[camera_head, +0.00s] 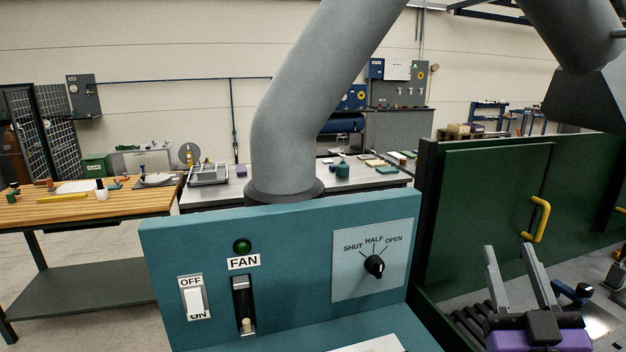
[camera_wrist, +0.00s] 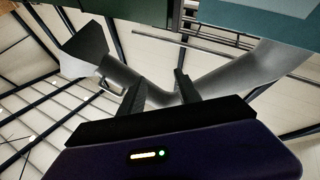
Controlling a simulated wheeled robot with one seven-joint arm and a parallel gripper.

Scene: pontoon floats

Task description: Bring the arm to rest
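My gripper (camera_head: 508,247) is at the lower right of the head view, its purple body low and its two grey fingers pointing up. The fingers are apart with nothing between them. They stand in front of the dark green panel (camera_head: 480,215) and left of its yellow handle (camera_head: 541,219), apart from it as far as I can tell. In the wrist view the fingers (camera_wrist: 160,77) also show spread and empty, with the grey duct (camera_wrist: 235,75) and roof beams beyond. My arm's links are mostly out of view.
A teal fan console (camera_head: 290,290) stands left of my gripper, with a rocker switch (camera_head: 194,303), a slider (camera_head: 243,305) and a dial (camera_head: 374,266). A thick grey duct (camera_head: 300,100) rises behind it. A wooden workbench (camera_head: 75,207) stands at the left.

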